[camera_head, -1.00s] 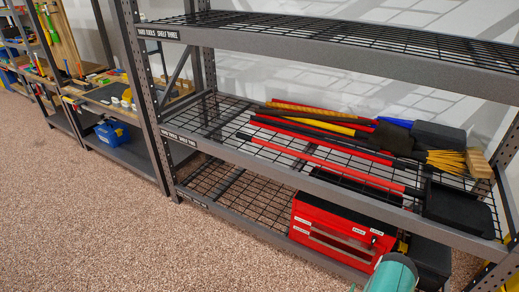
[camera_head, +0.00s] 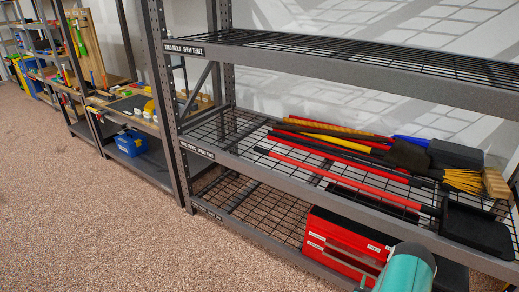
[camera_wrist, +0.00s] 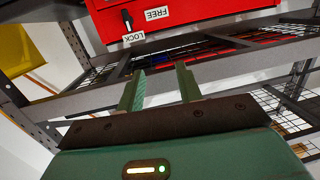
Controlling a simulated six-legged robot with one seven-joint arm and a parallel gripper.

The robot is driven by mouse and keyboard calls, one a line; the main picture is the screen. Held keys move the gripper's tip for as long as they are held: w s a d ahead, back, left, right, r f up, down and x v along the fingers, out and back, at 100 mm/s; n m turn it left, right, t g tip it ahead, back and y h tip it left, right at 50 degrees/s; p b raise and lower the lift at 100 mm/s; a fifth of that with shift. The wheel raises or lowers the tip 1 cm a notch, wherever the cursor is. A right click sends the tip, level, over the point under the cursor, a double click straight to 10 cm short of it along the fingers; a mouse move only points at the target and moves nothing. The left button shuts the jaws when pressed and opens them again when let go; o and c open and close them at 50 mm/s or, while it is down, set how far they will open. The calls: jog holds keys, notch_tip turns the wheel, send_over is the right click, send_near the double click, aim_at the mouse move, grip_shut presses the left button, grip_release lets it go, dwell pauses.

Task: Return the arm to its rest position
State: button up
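My gripper (camera_wrist: 160,70) shows in the wrist view with its two green fingers spread apart and nothing between them. The red steel toolchest (camera_head: 346,240) stands on the lowest shelf in the head view. In the wrist view the toolchest (camera_wrist: 185,18) appears upside down beyond my fingertips, with its lock and its LOCK and FREE labels showing. My fingers appear apart from it. My own teal arm shows at the bottom of the head view, in front of the chest's right part and hiding some of it. My fingers cannot be made out there.
A grey shelving rack (camera_head: 300,165) with wire shelves stands close in front. Long-handled tools, a shovel (camera_head: 476,228) and a broom (camera_head: 470,180) lie on its middle shelf. A blue toolbox (camera_head: 131,143) sits on another rack at left. The carpet (camera_head: 90,220) at lower left is clear.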

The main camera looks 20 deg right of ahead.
jog(key=w+a+r+n+y, duration=0.3)
jog(key=w+r+y, duration=0.1)
jog(key=w+r, duration=1.2)
jog(key=a+r+n+g+y, duration=0.1)
jog(key=a+r, duration=0.5)
jog(key=r, duration=0.4)
jog(key=a+r+n+g+y, duration=0.1)
jog(key=a+r+y, duration=0.1)
jog(key=a+r, duration=0.6)
jog(key=s+a+r+n+g+y, duration=0.1)
jog(key=s+a+r, duration=0.4)
jog(key=a+r, duration=0.25)
jog(key=s+a+r+n+g+y, duration=0.1)
jog(key=s+a+r, duration=0.5)
jog(key=a+r, duration=0.15)
jog(key=s+a+r+g, duration=0.1)
jog(key=s+a, duration=0.2)
jog(key=s, duration=0.3)
jog(key=s+a+r+n+g+y, duration=0.1)
jog(key=s+a+r, duration=0.1)
jog(key=s, duration=0.4)
jog(key=s+a+r+y, duration=0.1)
jog(key=s+a, duration=0.3)
jog(key=s, duration=0.3)
jog(key=shift+a+r+g, duration=0.3)
jog(key=shift+a+g, duration=0.05)
jog(key=shift+g, duration=0.05)
